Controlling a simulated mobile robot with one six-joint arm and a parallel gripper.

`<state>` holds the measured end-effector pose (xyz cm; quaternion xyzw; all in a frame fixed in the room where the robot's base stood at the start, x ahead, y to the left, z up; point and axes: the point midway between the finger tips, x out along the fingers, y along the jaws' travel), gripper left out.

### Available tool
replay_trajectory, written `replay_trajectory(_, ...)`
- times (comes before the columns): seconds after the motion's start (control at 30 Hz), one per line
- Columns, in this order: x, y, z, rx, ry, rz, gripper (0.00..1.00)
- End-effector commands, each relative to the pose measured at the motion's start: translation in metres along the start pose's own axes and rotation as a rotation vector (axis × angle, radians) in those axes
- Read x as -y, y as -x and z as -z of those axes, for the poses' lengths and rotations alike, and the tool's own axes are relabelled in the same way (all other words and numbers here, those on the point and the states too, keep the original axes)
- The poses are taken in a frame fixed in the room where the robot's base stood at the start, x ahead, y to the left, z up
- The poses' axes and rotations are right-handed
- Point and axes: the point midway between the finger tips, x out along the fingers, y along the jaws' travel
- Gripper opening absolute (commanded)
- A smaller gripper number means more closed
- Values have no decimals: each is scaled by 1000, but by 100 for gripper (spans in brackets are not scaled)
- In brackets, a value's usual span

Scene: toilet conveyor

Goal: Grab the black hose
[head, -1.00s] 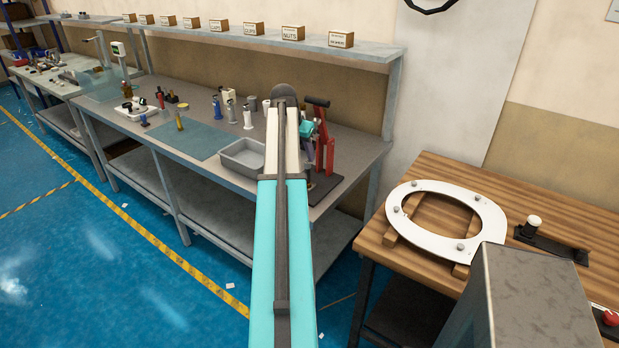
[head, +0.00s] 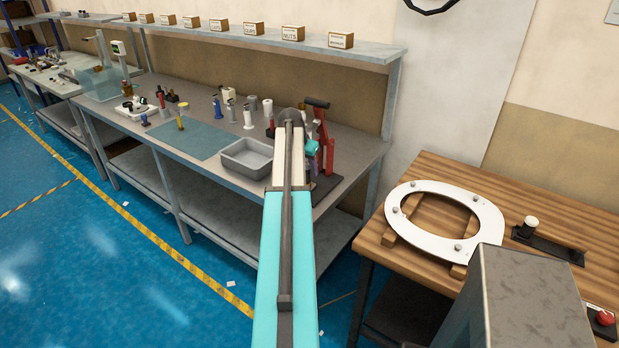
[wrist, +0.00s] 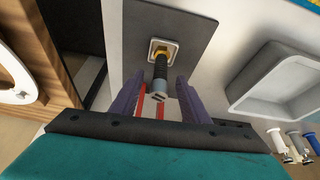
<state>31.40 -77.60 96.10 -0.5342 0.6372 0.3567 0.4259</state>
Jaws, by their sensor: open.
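In the wrist view, the black hose (wrist: 160,68) is a short dark cylinder with a yellow band, standing over a square white-rimmed fitting on a dark plate (wrist: 178,28). Its grey near end points toward my camera. My gripper (wrist: 159,80) is open, with one purple finger on each side of the hose. I cannot tell whether the fingers touch it. In the head view my arm hides the hose and most of my gripper.
A red lever press (head: 325,145) stands just right of my arm. A grey tray (head: 247,158) is to its left on the bench, with several small bottles behind. A wooden table (head: 520,185) with a white toilet seat (head: 478,243) stands at right.

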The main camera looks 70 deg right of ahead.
Motion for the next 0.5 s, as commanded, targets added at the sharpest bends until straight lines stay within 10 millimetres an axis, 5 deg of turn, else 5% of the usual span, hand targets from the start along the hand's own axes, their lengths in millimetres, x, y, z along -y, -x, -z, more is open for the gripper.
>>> replay_trajectory(0.5,-2,-14,1,1,0,-1,42)
